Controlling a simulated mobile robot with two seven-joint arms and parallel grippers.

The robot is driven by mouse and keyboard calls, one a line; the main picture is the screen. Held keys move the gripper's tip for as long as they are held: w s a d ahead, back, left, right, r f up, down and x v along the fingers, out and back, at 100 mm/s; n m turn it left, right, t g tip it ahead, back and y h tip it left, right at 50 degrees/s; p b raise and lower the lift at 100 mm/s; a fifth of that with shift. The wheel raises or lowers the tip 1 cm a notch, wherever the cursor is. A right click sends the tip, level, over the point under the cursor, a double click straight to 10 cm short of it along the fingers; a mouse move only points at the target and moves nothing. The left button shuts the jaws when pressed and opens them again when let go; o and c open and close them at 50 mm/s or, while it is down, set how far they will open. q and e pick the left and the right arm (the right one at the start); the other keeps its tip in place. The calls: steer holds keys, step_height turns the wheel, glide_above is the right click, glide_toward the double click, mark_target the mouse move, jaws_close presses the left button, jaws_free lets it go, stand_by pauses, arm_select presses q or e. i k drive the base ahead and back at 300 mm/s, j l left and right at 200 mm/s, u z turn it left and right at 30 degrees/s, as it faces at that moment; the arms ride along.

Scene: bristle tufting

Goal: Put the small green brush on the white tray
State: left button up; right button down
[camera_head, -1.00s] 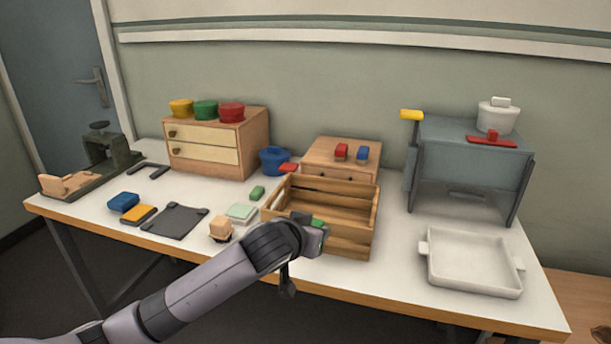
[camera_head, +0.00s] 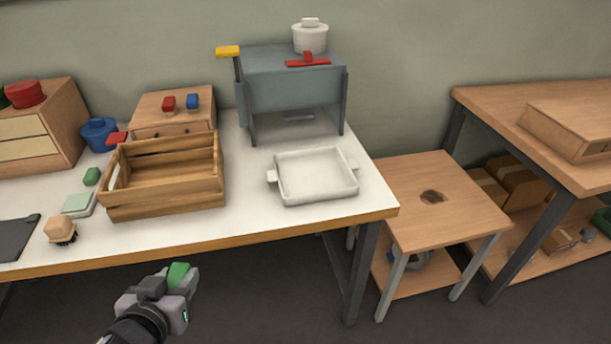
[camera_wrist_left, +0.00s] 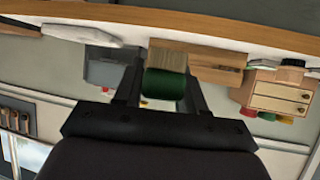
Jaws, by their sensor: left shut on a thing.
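My left gripper (camera_head: 172,284) is shut on the small green brush (camera_head: 180,273), in front of the table's front edge, apart from the table. The white tray (camera_head: 318,197) sits on the table's right part, behind and to the right of my gripper, with side handles. It looks empty. My right gripper is not in view.
A slatted wooden crate (camera_head: 165,198) stands left of the tray. A grey machine (camera_head: 292,85) stands behind the tray. A small green block (camera_head: 91,176) lies left of the crate. A wooden stool (camera_head: 438,205) stands right of the table (camera_head: 250,223). The tabletop before the tray is clear.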

mark_target(334, 181)
steer(key=i+l+u, duration=0.25)
steer(key=l, duration=0.45)
steer(key=i+l+u, duration=0.3)
steer(key=l, duration=0.4)
steer(key=l+u, duration=0.25)
steer(key=l, duration=0.5)
steer(key=i+l+u, duration=0.1)
steer(key=l+u, duration=0.15)
steer(key=l, duration=0.55)
